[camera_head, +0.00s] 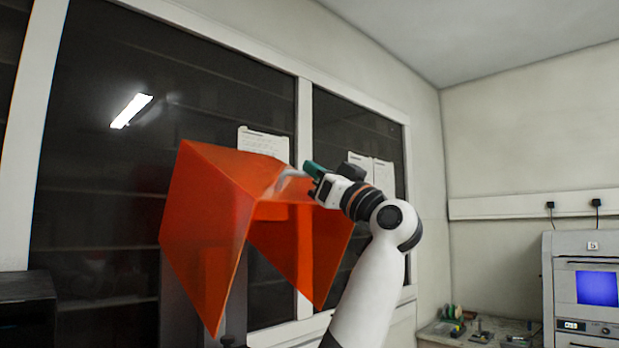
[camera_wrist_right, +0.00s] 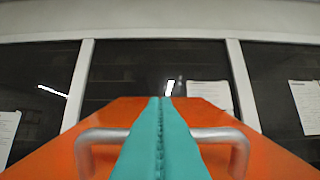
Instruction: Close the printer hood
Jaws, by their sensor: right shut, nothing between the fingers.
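The printer hood (camera_head: 205,215) is a translucent orange cover that stands raised and tilted in the head view. It fills the lower part of the right wrist view (camera_wrist_right: 48,160). A grey metal handle (camera_wrist_right: 98,136) sits on its front panel, seen on both sides of my fingers. My right gripper (camera_head: 294,174) is at the hood's upper right edge, by the handle. Its green fingers (camera_wrist_right: 160,135) are shut together with nothing between them, and they reach across the handle. Whether they touch it I cannot tell. My left gripper is not in view.
Dark glass panes with white frames (camera_head: 304,120) stand behind the hood, with paper sheets (camera_head: 263,143) on them. At the right are a machine with a blue screen (camera_head: 597,288) and a bench (camera_head: 440,337) with small items. A dark box (camera_head: 27,300) is at lower left.

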